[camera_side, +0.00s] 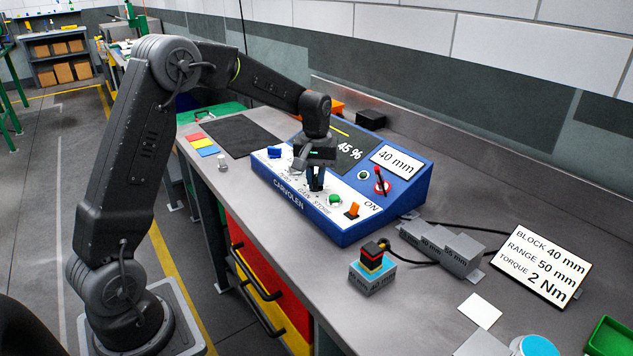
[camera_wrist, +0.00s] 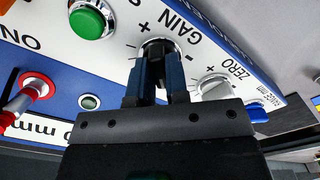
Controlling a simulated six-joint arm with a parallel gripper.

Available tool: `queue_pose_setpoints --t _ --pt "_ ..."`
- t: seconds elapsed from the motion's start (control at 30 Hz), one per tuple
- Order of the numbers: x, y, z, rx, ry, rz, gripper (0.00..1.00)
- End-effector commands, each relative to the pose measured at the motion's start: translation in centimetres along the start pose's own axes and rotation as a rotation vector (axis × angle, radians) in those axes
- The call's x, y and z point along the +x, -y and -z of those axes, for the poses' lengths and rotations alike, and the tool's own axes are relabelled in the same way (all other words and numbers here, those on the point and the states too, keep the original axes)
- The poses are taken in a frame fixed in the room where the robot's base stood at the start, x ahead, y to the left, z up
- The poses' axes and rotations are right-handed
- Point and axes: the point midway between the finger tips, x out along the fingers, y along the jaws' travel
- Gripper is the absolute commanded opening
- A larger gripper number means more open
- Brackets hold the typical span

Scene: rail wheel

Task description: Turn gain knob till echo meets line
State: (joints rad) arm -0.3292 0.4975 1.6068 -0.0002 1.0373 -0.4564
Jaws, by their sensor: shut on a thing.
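The blue and white flaw detector (camera_side: 355,213) sits on the grey bench, its sloped panel facing up. Its dark screen (camera_side: 352,160) reads "45 %" and shows a short yellow line near the top; my arm covers part of the screen, and I cannot make out an echo. My gripper (camera_side: 316,186) points down at the panel by the word GAIN. In the wrist view my gripper (camera_wrist: 155,68) is shut on the dark gain knob (camera_wrist: 158,46), one finger on each side. My fingers hide most of the knob.
A sign (camera_side: 541,264) stands right.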

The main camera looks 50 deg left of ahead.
Motion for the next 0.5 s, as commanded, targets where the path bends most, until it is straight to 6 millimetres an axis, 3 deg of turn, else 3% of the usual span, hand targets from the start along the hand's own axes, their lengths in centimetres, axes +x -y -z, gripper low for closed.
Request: queue_pose_setpoints --t 0.27,0.5 --pt "-0.04 0.02 0.01 0.041 0.000 0.000 0.00" --pt "-0.05 0.02 0.01 0.323 0.000 0.000 0.00"
